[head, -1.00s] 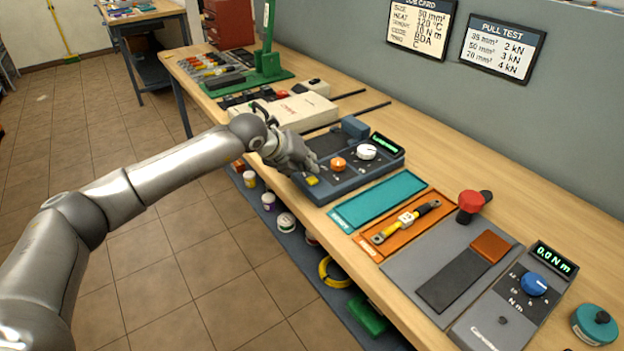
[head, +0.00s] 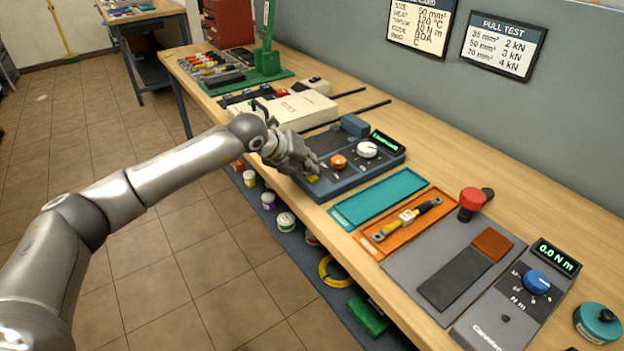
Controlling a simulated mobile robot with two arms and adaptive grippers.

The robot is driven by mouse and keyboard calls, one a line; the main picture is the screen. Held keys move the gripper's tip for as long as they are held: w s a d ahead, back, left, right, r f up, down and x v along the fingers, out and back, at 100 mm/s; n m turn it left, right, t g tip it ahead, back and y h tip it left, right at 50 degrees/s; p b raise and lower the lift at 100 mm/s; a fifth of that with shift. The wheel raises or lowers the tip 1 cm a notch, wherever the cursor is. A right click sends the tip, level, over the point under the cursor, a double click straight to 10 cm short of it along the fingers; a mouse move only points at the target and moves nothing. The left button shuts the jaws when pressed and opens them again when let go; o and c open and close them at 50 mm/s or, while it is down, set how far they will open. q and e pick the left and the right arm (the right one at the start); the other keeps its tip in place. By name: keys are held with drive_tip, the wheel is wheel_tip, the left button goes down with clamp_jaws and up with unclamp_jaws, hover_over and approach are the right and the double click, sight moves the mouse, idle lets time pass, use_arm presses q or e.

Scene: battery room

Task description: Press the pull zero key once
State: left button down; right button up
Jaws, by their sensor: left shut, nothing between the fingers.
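The dark grey pull tester (head: 352,180) sits on the bench with a green-lit display (head: 386,143), a white knob (head: 367,149) and an orange knob (head: 338,161). A small yellow key (head: 313,178) is at its front left corner; its label is too small to read, and it looks like the pull zero key. My left gripper (head: 311,170) is shut and empty, with its fingertips right at the yellow key and partly covering it. I cannot tell whether they touch it. My right gripper is not in view.
A teal tray (head: 378,198) and an orange tray (head: 374,248) holding a yellow-handled tool (head: 407,220) lie right of the tester. A cream case (head: 300,110) stands behind my left wrist. A torque unit (head: 515,300) reads 0.0 N m.

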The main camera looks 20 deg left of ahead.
use_arm(q)
drive_tip(key=shift+f+b, duration=0.45)
drive_tip(key=shift+f, duration=0.1)
idle(0.6)
drive_tip(key=shift+r, duration=0.15)
drive_tip(key=shift+r+p, duration=0.35)
drive_tip(key=shift+r, duration=0.45)
drive_tip(key=shift+r+p, duration=1.2)
drive_tip(key=shift+r, duration=1.3)
